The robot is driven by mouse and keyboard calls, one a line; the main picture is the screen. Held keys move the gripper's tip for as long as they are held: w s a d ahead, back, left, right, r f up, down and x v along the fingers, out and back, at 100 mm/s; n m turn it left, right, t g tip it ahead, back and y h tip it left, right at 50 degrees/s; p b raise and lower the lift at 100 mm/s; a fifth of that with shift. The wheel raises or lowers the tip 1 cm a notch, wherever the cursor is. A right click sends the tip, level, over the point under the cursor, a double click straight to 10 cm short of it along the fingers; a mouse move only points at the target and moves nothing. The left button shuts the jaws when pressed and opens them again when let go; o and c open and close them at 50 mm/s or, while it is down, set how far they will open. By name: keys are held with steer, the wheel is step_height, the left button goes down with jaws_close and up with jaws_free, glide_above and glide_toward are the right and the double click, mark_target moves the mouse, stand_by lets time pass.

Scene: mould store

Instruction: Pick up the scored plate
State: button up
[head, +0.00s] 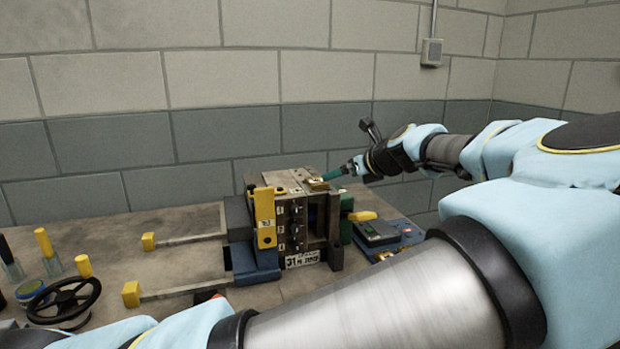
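I cannot pick out a scored plate for certain. A block-like mould (292,217) stands on the bench, with a yellow bracket (264,217) and a label reading "31" on its front. A small brass-coloured piece (318,184) sits on the mould's top right edge. My gripper (335,174) comes in from the right, its teal fingers close to that piece. The fingers are small and seen side-on, so I cannot tell whether they touch it, or are open or shut.
Two rails with yellow ends (131,294) lie left of the mould. The bench's back left is clear, with a block wall behind.

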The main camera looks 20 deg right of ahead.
steer(key=p, duration=0.1)
glide_toward(317, 181)
steer(key=x, duration=0.2)
steer(key=shift+w+d+f, duration=0.2)
steer(key=shift+w+d, duration=0.05)
steer(key=shift+w, duration=0.1)
steer(key=x, duration=0.1)
steer(key=p+x, duration=0.2)
steer(key=x, duration=0.1)
steer(key=shift+a, duration=0.3)
steer(key=shift+w+f, duration=0.3)
steer(key=shift+w, duration=0.1)
jaws_close()
